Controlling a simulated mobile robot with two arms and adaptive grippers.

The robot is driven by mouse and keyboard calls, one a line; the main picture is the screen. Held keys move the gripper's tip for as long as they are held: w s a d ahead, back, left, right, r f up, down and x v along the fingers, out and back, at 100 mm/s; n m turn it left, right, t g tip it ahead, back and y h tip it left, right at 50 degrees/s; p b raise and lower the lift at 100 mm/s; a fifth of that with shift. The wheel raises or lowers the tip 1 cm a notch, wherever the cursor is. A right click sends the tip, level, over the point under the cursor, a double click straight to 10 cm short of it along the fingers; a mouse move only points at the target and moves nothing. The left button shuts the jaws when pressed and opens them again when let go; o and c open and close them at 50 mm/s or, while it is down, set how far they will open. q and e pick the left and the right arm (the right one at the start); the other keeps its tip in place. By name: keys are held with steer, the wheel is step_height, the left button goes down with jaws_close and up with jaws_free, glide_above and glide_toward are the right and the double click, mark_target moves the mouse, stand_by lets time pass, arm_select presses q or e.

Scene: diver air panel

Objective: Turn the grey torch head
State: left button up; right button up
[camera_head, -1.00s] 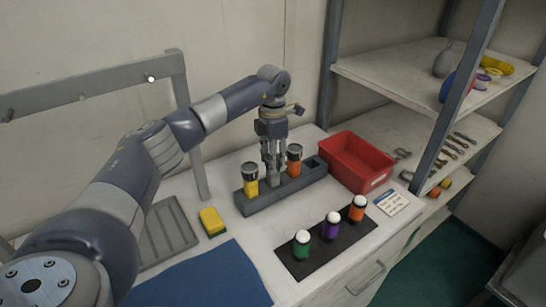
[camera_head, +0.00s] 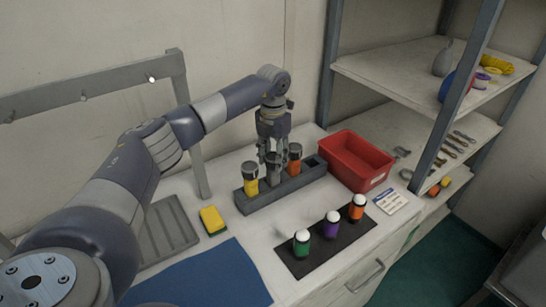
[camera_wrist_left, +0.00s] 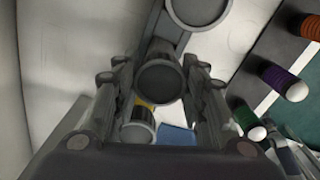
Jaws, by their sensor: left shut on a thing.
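The grey torch (camera_head: 273,170) stands upright in the dark rack (camera_head: 291,192) between the yellow torch (camera_head: 250,183) and the orange torch (camera_head: 295,160). My left gripper (camera_head: 272,158) points down from above and is shut on the grey torch's head. In the left wrist view the round dark torch head (camera_wrist_left: 160,82) lies between the two fingers (camera_wrist_left: 160,88). The yellow torch (camera_wrist_left: 138,126) is partly hidden below it there. My right gripper is out of view.
A dark mat (camera_head: 318,254) in front holds green, purple and orange white-topped items. A yellow sponge (camera_head: 212,220) lies to the left. Neighbouring torches stand close to my fingers.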

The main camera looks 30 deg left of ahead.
mark_target(273, 156)
arm_select(q)
steer(key=o, duration=0.8)
step_height(273, 156, up, 12)
stand_by(0.3)
steer(key=shift+r, duration=0.1)
stand_by(0.4)
